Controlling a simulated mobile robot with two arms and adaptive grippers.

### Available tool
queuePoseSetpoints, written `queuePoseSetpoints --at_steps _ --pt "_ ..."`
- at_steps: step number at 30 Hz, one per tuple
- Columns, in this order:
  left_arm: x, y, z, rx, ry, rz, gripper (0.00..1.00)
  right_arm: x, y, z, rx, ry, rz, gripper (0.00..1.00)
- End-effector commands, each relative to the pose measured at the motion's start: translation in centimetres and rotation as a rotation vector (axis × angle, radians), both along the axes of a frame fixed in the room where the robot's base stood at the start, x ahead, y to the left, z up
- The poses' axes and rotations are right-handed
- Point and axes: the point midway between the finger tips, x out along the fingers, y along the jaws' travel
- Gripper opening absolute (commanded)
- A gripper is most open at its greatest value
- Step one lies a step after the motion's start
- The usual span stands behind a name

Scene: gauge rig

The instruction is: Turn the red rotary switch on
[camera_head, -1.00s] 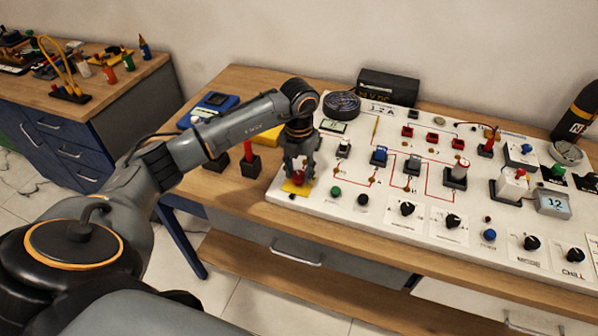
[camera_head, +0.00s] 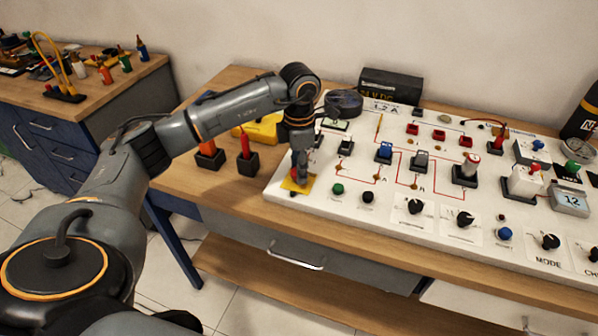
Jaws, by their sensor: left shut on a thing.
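The red rotary switch (camera_head: 294,176) sits on a yellow plate (camera_head: 297,186) at the left front corner of the white gauge panel (camera_head: 330,206). Only a little of its red shows between my fingers. My left gripper (camera_head: 299,175) comes down on it from above and is shut on it. The fingers hide most of the knob, so which way it points cannot be told. My right gripper is not in view.
Green (camera_head: 338,188) and black (camera_head: 367,197) knobs sit close to the right of the yellow plate. Red (camera_head: 246,148) and orange (camera_head: 208,146) tools stand in black holders left of the panel. A yellow case (camera_head: 258,129) lies behind them.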

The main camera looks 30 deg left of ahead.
Motion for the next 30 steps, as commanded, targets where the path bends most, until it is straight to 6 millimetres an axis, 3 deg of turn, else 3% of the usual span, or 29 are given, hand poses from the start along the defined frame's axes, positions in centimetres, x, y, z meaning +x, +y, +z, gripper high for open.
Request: queuePoseSetpoints --at_steps 15,30 --pt "0.1 0.0 0.0 0.0 -0.006 -0.437 0.07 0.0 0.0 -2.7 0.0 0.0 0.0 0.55" --pt "0.1 0.0 0.2 0.0 -0.005 -0.605 0.07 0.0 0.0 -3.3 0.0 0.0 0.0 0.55"
